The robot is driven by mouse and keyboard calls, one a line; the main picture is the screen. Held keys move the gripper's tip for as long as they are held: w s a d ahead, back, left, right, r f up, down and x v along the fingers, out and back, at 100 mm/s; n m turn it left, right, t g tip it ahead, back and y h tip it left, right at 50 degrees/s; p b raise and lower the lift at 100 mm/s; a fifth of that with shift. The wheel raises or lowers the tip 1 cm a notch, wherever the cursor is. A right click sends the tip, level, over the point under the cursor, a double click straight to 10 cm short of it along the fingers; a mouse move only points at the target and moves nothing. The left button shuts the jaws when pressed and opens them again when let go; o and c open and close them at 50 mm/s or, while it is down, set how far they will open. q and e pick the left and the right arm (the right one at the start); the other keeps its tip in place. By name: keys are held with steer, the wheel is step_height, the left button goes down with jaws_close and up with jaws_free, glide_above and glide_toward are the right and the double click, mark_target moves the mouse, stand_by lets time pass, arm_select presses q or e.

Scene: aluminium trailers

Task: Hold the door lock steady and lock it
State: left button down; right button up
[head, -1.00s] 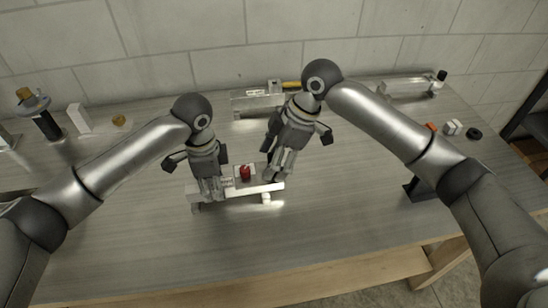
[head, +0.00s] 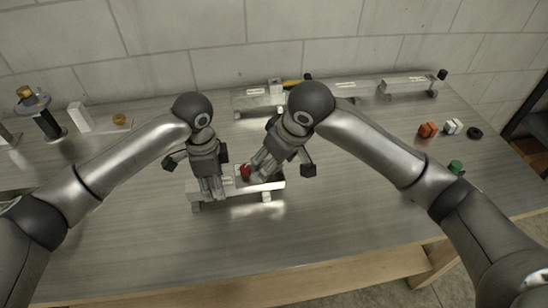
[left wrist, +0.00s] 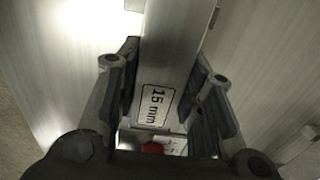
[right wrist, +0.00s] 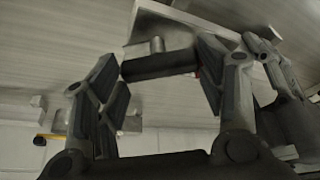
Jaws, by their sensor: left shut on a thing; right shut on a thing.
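The door lock is a pale metal bar (head: 235,189) on short feet, with a red part (head: 245,172) on top. My left gripper (head: 211,190) is shut on the bar near its left end. In the left wrist view the bar (left wrist: 178,50), labelled "15 mm", lies between the fingers, with the red part (left wrist: 152,148) below. My right gripper (head: 257,172) is at the red part, from the right. In the right wrist view its fingers are shut on a dark handle (right wrist: 158,65) on a metal stem (right wrist: 157,45). A bit of red shows by one finger; the fingertips hide the rest.
Metal rails (head: 258,101) and (head: 408,86) stand at the back by the wall. An orange piece (head: 428,129), white block (head: 453,127), black ring (head: 475,133) and green piece (head: 456,167) lie right. A white block (head: 80,117) stands left. The front table is clear.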

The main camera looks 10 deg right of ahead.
steer(key=m+h, duration=0.1)
steer(key=m, duration=0.2)
steer(key=shift+a+t, duration=0.1)
steer(key=shift+t, duration=0.3)
steer(key=shift+m+h, duration=0.7)
steer(key=shift+m, duration=1)
steer(key=o, duration=1)
steer(key=v, duration=1.2)
steer(key=shift+s, duration=0.1)
